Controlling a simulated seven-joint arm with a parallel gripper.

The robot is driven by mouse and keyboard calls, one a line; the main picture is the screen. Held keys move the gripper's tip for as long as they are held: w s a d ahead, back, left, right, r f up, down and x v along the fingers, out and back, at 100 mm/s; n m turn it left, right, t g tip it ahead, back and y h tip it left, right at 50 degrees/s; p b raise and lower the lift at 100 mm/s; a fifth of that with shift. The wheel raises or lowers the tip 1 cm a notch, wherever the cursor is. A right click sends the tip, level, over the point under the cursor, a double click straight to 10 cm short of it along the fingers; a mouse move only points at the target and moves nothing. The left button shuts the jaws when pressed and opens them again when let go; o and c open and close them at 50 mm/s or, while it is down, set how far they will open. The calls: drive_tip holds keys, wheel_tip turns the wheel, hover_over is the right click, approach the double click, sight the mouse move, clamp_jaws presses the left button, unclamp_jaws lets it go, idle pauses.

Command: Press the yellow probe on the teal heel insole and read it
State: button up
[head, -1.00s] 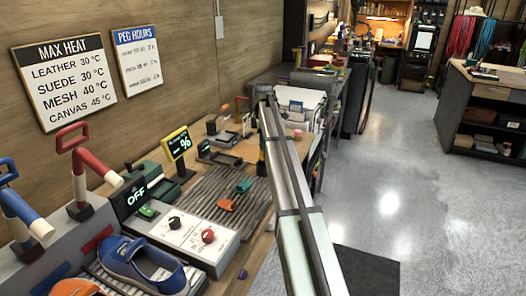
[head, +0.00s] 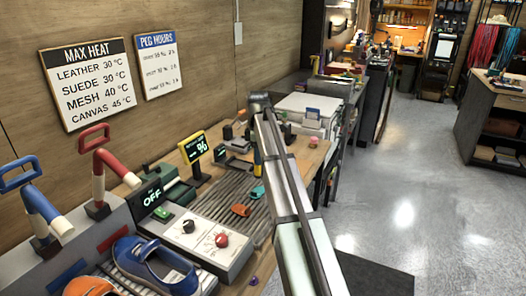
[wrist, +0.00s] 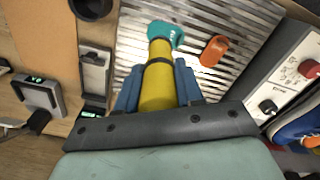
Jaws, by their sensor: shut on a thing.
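My gripper (wrist: 160,88) is shut on the yellow probe (wrist: 158,90), which lies between its blue fingers and points away from the wrist. In the head view the yellow probe (head: 257,163) shows beside my arm, just above the teal insole (head: 257,192) on the ribbed grey mat (head: 222,196). A yellow-framed display (head: 193,147) with a % sign stands left of the mat; its small figures are not legible.
An orange insole (head: 240,210) lies near the teal one on the mat. A white control box (head: 205,240) with black and red knobs stands at the near side, next to a blue shoe (head: 152,266). Small devices stand behind the mat.

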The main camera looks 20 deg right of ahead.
sight(259, 169)
drive_tip(key=shift+f, duration=2.9)
drive_tip(key=shift+f, duration=0.5)
drive_tip(key=shift+r, duration=0.1)
drive_tip(key=shift+r, duration=3.4)
